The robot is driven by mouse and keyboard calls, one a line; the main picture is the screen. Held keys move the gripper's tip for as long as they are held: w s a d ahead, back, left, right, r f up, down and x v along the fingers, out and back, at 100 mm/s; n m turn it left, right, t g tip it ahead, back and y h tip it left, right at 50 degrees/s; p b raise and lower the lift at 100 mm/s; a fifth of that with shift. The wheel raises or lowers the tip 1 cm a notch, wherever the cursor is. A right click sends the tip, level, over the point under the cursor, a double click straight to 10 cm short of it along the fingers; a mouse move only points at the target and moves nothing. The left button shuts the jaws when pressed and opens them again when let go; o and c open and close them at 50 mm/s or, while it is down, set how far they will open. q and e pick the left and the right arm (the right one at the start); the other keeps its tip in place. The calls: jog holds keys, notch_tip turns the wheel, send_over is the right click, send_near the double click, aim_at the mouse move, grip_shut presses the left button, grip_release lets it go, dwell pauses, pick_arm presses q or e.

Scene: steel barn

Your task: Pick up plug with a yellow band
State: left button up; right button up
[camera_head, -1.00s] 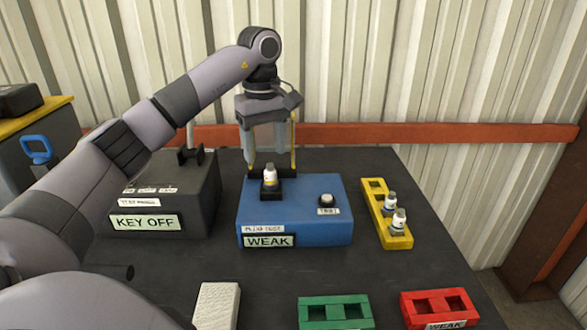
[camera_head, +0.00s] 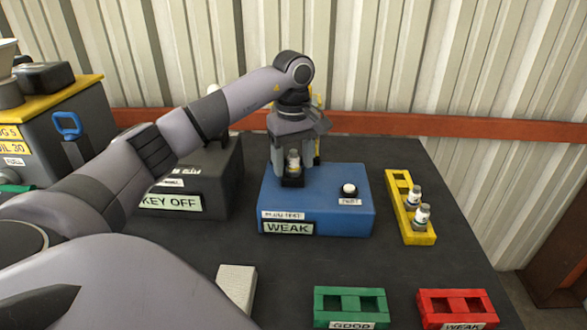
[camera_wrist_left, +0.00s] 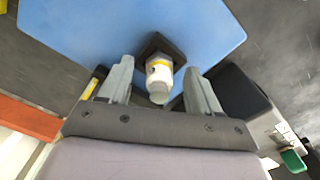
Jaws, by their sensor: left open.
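A white plug with a yellow band (camera_wrist_left: 158,70) stands in the dark socket (camera_head: 292,181) on top of the blue plug tester (camera_head: 320,205), whose label reads WEAK. The plug also shows in the head view (camera_head: 293,162). My left gripper (camera_head: 298,160) points down over the tester, open, with its fingers on either side of this plug. In the left wrist view there is a gap between the plug and each finger. Two more white plugs (camera_head: 414,196) (camera_head: 422,216) stand in the yellow rack (camera_head: 398,182); their bands are too small to tell. My right gripper is out of view.
A dark box labelled KEY OFF (camera_head: 222,180) stands left of the tester. A green tray marked GOOD (camera_head: 349,309), a red tray marked WEAK (camera_head: 456,308) and a pale block (camera_head: 237,287) lie at the front. The tabletop between is clear.

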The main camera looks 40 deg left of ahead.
pick_arm(q)
jog(key=shift+c, duration=0.3)
jog(key=c, duration=1.1)
jog(key=shift+o, duration=0.2)
jog(key=shift+r, duration=0.1)
jog(key=shift+r, duration=0.45)
notch_tip(320, 180, up, 4)
jog(key=shift+r, duration=0.1)
notch_tip(320, 180, up, 17)
jog(key=p, duration=0.3)
jog(key=shift+r, duration=0.15)
